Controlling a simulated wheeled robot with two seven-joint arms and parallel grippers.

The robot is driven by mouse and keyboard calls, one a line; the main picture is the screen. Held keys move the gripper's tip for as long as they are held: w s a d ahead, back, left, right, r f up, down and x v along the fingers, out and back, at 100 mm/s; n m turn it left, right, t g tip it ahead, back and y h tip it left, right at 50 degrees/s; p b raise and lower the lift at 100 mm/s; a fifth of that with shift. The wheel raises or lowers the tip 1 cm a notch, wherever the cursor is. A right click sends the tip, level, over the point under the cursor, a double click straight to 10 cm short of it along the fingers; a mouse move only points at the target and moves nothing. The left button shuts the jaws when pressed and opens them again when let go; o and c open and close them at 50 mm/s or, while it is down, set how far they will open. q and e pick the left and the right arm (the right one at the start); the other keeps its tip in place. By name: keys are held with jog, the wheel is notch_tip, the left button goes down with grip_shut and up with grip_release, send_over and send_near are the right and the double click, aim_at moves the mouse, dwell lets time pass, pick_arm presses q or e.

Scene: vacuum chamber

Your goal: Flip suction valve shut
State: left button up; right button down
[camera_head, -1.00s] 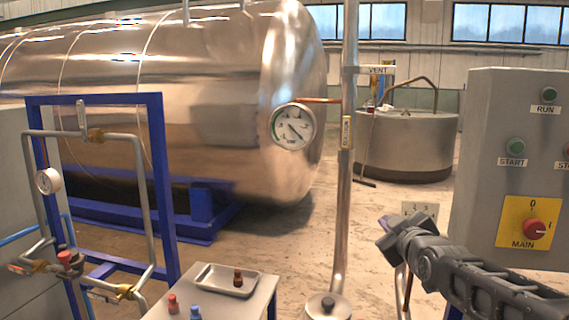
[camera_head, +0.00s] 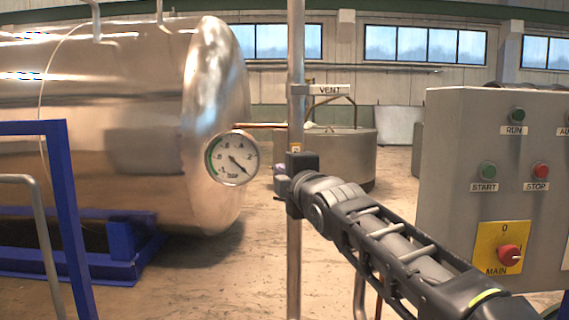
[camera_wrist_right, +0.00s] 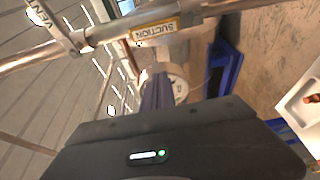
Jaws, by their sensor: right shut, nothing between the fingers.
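The vertical metal pipe (camera_head: 296,75) stands in the middle of the head view. A yellow-edged SUCTION label (camera_wrist_right: 157,30) shows on this pipe in the right wrist view; in the head view my right gripper hides most of that spot. I cannot make out the valve's lever clearly. My right gripper (camera_head: 284,184) is shut and empty, with its tip at the pipe just below the label's height. Whether it touches the pipe I cannot tell. In the wrist view its narrow fingers (camera_wrist_right: 157,93) point toward the label, with a gap showing. My left gripper is out of view.
A round gauge (camera_head: 232,158) sits left of the pipe, in front of the big steel tank (camera_head: 120,120). A VENT sign (camera_head: 330,89) is beside the pipe higher up. The grey control cabinet (camera_head: 450,180) stands to the right. A blue frame (camera_head: 62,190) is at the left.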

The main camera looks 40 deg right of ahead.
jog(key=shift+s+r, duration=0.1)
jog(key=shift+s, duration=0.05)
jog(key=p+x, duration=0.6)
jog(key=x, duration=0.4)
dwell(0.5)
jog(key=s+d+b, duration=0.1)
jog(key=b, duration=0.2)
jog(key=s+d+b, duration=0.1)
jog(key=d+b, duration=0.1)
jog(key=b, duration=0.1)
jog(key=shift+s+d, duration=0.1)
jog(key=shift+s, duration=0.05)
dwell(0.4)
